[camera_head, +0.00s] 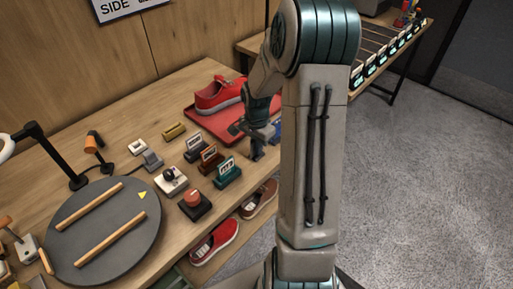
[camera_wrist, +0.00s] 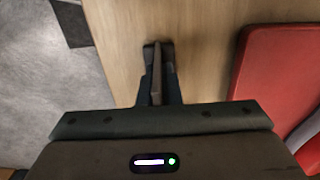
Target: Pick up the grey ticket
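My gripper (camera_wrist: 159,50) points down over the bare wooden table in the wrist view. Its two dark fingers are closed on a thin grey-brown piece (camera_wrist: 157,72), seen edge-on, which looks like the grey ticket. No holder shows beneath it. In the head view my gripper (camera_head: 257,150) is at the table's front edge, right of the card holders and in front of the red tray. The ticket cannot be made out there; my arm and fingers hide that spot.
The red tray (camera_head: 236,142) bears a red sneaker (camera_head: 220,95); the tray also shows in the wrist view (camera_wrist: 275,75). Small holders with a brown card (camera_head: 209,155) and a teal card (camera_head: 228,170) stand left of my gripper. A dark round turntable (camera_head: 85,235) fills the left.

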